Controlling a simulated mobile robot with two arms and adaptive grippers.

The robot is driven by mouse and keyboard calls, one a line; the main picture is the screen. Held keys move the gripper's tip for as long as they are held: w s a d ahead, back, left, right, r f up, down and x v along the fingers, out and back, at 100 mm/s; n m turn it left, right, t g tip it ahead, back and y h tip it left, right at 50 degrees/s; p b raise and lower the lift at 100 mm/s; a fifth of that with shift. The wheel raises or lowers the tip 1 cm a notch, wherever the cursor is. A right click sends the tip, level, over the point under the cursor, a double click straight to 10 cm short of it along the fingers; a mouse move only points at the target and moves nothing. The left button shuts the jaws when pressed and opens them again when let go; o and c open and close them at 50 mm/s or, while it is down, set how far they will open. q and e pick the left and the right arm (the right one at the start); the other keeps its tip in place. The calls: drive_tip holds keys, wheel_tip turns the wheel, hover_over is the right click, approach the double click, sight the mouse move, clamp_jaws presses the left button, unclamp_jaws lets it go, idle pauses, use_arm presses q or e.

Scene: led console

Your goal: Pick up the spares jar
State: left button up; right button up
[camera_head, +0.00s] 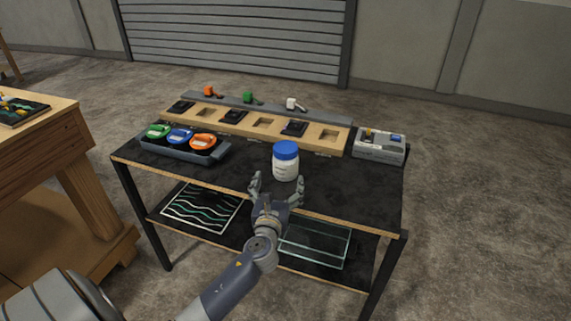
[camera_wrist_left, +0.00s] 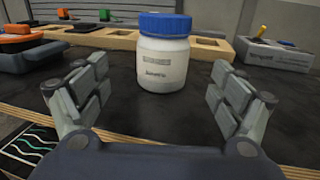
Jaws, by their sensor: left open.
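The spares jar (camera_head: 285,163) is a white jar with a blue lid. It stands upright on the black table top near its front edge. In the left wrist view the jar (camera_wrist_left: 164,55) stands straight ahead, beyond and between the spread fingers. My left gripper (camera_head: 276,187) is open and empty just in front of the jar, at the table's front edge; its fingers also show in the left wrist view (camera_wrist_left: 158,95). The fingers appear apart from the jar. My right gripper is not in view.
A tray (camera_head: 188,154) with green, blue and orange round items stands left of the jar. A wooden slotted board (camera_head: 262,124) lies behind it, and a grey box (camera_head: 379,147) stands at right. The black top (camera_head: 345,190) is clear right of the jar. A lower shelf holds a glass tray (camera_head: 314,245).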

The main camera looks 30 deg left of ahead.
sight(282, 168)
use_arm(q)
drive_tip(key=x, duration=0.5)
drive_tip(key=shift+w+a+r, duration=0.1)
drive_tip(key=shift+w+r, duration=0.1)
drive_tip(key=shift+w, duration=0.15)
drive_tip(key=shift+r+x, duration=0.15)
drive_tip(key=shift+x, duration=1)
drive_tip(key=shift+r+x, duration=0.1)
drive_tip(key=shift+x, duration=1.05)
drive_tip(key=c, duration=1.3)
